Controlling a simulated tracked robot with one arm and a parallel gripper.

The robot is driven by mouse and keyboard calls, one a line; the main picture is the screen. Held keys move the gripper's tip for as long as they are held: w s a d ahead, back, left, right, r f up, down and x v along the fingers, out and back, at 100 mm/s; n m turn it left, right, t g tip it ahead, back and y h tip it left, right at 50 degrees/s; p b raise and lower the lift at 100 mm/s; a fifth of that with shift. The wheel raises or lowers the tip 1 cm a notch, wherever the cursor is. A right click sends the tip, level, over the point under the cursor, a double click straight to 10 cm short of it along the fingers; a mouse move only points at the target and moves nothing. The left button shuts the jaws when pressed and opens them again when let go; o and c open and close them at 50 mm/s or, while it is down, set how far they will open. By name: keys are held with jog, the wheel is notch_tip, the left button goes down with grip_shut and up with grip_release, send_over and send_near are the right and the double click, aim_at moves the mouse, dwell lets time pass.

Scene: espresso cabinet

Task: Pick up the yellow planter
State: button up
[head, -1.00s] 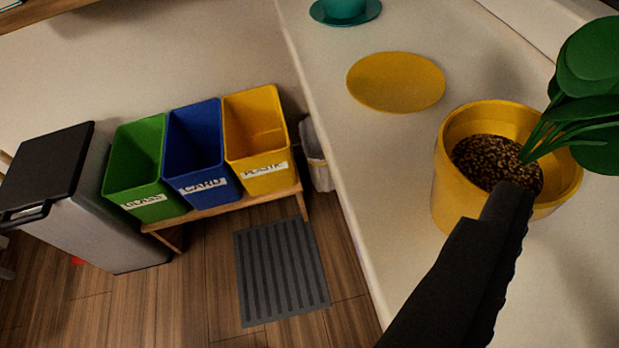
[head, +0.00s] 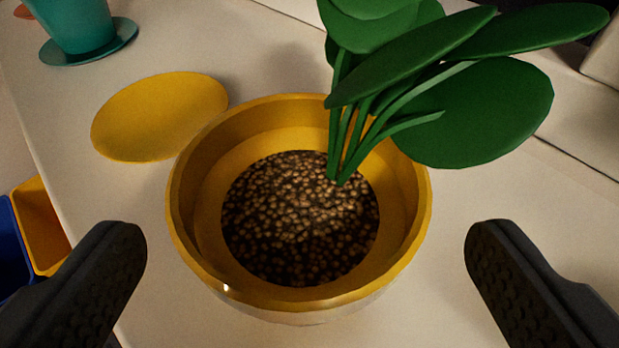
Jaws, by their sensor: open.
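The yellow planter (head: 198,244) stands upright on the white counter in the middle of the head view. It holds brown pebbles and a green leafy plant (head: 440,90) that leans to the upper right. My gripper (head: 305,250) is open and empty. One dark finger shows at the left and one at the right, with the planter between and just beyond them. There is a visible gap on each side, and neither finger appears to touch it. The planter's lower part is mostly hidden below its rim.
A yellow saucer (head: 150,115) lies on the counter (head: 90,190) left of the planter. A teal pot (head: 75,22) on a teal saucer (head: 105,48) stands at the upper left. The counter's left edge drops to the floor, with yellow (head: 40,225) and blue bins below.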

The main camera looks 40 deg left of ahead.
aim_at(301, 212)
jog(key=shift+x, duration=2.6)
jog(key=shift+s, duration=0.1)
jog(key=c, duration=1.3)
